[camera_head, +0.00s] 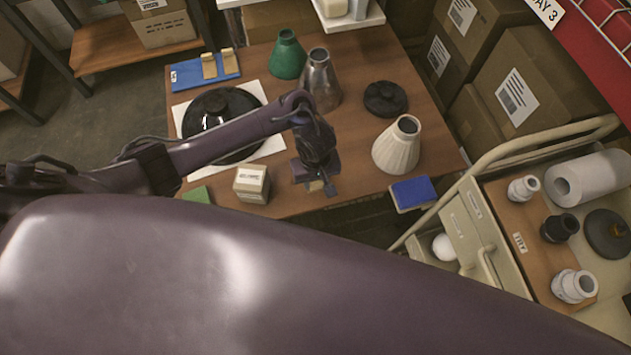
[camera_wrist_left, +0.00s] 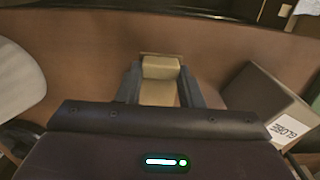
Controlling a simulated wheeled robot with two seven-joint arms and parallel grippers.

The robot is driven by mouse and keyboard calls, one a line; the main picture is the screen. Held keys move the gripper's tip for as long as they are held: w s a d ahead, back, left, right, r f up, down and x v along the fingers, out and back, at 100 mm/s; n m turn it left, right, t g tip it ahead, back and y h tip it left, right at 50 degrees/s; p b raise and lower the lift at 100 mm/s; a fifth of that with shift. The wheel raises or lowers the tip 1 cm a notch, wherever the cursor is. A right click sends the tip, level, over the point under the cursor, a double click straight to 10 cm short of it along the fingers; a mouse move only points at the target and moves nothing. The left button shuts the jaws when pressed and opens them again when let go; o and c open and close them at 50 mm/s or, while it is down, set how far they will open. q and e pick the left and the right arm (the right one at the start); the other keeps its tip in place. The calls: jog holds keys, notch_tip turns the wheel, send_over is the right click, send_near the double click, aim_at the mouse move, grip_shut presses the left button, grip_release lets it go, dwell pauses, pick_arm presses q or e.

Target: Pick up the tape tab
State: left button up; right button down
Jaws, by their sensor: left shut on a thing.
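My left gripper (camera_head: 320,187) is over the near edge area of the wooden table. In the left wrist view its two fingers (camera_wrist_left: 160,88) are closed on the sides of a tan, block-like tape tab (camera_wrist_left: 160,68). A bit of the tab (camera_head: 316,185) shows at the fingertips in the head view. I cannot tell whether it touches the table. Two similar tan tabs (camera_head: 209,66) stand on a blue board (camera_head: 190,76) at the table's far left. My right gripper is not in view.
A small box (camera_head: 251,185) stands left of the gripper; its label reads GLOBE in the wrist view (camera_wrist_left: 270,105). A pale pleated shade (camera_head: 397,147) and a blue pad (camera_head: 413,193) are to the right. Green and metal cones (camera_head: 319,82) stand behind. A cart (camera_head: 480,225) borders the right.

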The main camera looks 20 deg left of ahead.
pick_arm(q)
notch_tip(320, 180, up, 16)
jog(key=p, duration=0.8)
jog(key=shift+f, duration=0.25)
